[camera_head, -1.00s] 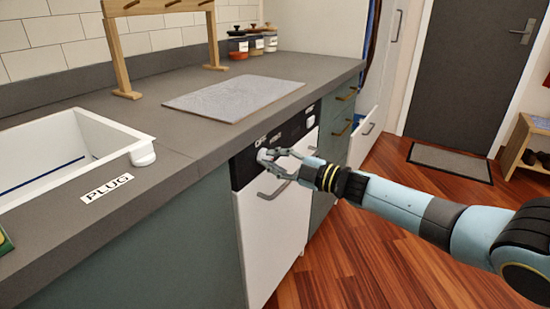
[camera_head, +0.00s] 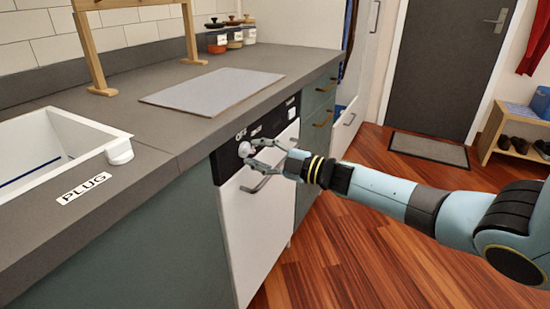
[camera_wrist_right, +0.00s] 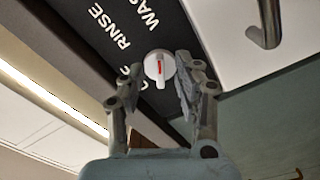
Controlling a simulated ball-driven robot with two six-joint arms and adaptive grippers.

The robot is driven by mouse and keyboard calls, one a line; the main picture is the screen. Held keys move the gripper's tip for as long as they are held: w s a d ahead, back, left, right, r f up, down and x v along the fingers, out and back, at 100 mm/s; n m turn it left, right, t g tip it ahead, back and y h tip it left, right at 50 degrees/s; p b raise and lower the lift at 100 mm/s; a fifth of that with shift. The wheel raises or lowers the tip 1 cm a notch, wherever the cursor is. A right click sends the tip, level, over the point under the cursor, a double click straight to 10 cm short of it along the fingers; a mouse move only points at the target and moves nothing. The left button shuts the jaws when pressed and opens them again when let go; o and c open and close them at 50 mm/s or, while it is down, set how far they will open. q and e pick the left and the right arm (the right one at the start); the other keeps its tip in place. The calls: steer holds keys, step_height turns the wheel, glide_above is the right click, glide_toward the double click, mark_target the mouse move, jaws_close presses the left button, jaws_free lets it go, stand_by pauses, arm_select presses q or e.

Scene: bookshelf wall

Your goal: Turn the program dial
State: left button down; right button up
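The program dial is a small white round knob with a red mark (camera_wrist_right: 159,67), on the black control panel (camera_wrist_right: 128,30) of a white-fronted appliance (camera_head: 262,225). It also shows in the head view (camera_head: 244,149). My right gripper (camera_head: 254,153) is at the panel, its fingers pointing at the dial. In the right wrist view the right gripper (camera_wrist_right: 160,80) is open, with a fingertip on either side of the dial and visible gaps between. The words RINSE and part of WASH show on the panel; another label is partly hidden by the left finger. My left gripper is not in view.
A bar handle (camera_head: 262,182) sits just below the panel. The grey counter (camera_head: 180,135) overhangs above, with a grey board (camera_head: 212,90), a sink (camera_head: 60,145) and a PLUG label (camera_head: 84,188).

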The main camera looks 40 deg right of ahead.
steer(key=v, duration=1.1)
steer(key=shift+s+f, duration=0.15)
steer(key=s+a+f+m+g+h, duration=0.1)
steer(key=s+f+m+g+h, duration=0.15)
steer(key=s+f, duration=0.5)
steer(key=s+a+f+m+g+h, duration=0.15)
steer(key=s+f+m, duration=0.25)
steer(key=f, duration=0.7)
steer(key=s+a+f+m+g+h, duration=0.1)
steer(key=s+f+m+h, duration=0.3)
steer(key=f, duration=0.5)
steer(key=s+a+f+m+g, duration=0.1)
steer(key=s+a+f+g, duration=0.1)
steer(key=s, duration=0.8)
steer(key=s+a+f+m+g, duration=0.2)
steer(key=s+f+g, duration=0.3)
steer(key=s, duration=0.5)
steer(key=s+a+f+m+g, duration=0.2)
steer(key=s+f+g, duration=0.2)
steer(key=s+f, duration=0.3)
steer(key=s, duration=0.3)
steer(key=shift+s+a+f, duration=0.25)
steer(key=shift+a, duration=0.05)
